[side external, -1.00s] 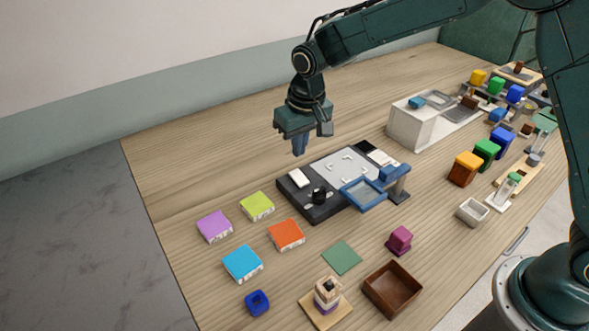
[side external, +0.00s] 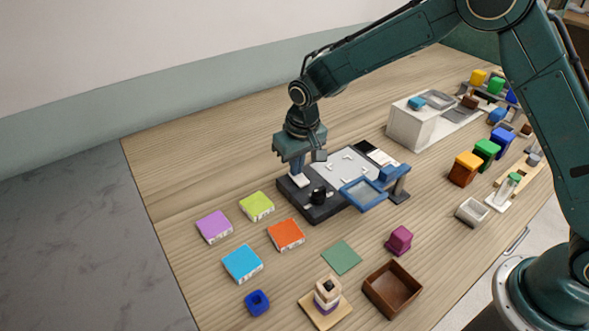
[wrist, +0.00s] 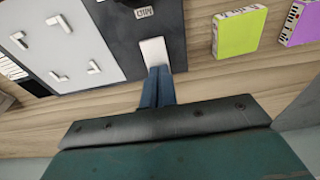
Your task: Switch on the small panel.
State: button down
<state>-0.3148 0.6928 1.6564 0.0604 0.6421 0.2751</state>
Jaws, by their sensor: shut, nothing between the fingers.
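The small panel (side external: 318,212) is a dark slab lying on the wooden table, with a pale plate, a black knob (side external: 319,196) and a white rocker-like piece (side external: 299,181) at its left end. My gripper (side external: 296,172) is shut and empty, fingers pointing down at the white piece. In the wrist view, the closed blue fingertips (wrist: 158,72) overlap the near edge of the white piece (wrist: 153,50). I cannot tell whether they press on it. A small label (wrist: 144,13) shows on the dark surface beyond it.
Lime (side external: 257,206), purple (side external: 214,226), orange (side external: 286,234) and light blue (side external: 242,263) blocks lie in front and left. A white box (side external: 412,126) stands behind right.

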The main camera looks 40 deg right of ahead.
jog(key=shift+w+f, duration=0.1)
jog(key=shift+f, duration=0.15)
jog(key=shift+s, duration=0.2)
jog(key=shift+s+r, duration=0.15)
jog(key=shift+s, duration=0.45)
jog(key=shift+r, duration=0.2)
notch_tip(320, 180, up, 14)
jog(key=s, duration=0.2)
jog(key=shift+f, duration=0.2)
dwell(0.4)
jog(key=shift+s, duration=0.1)
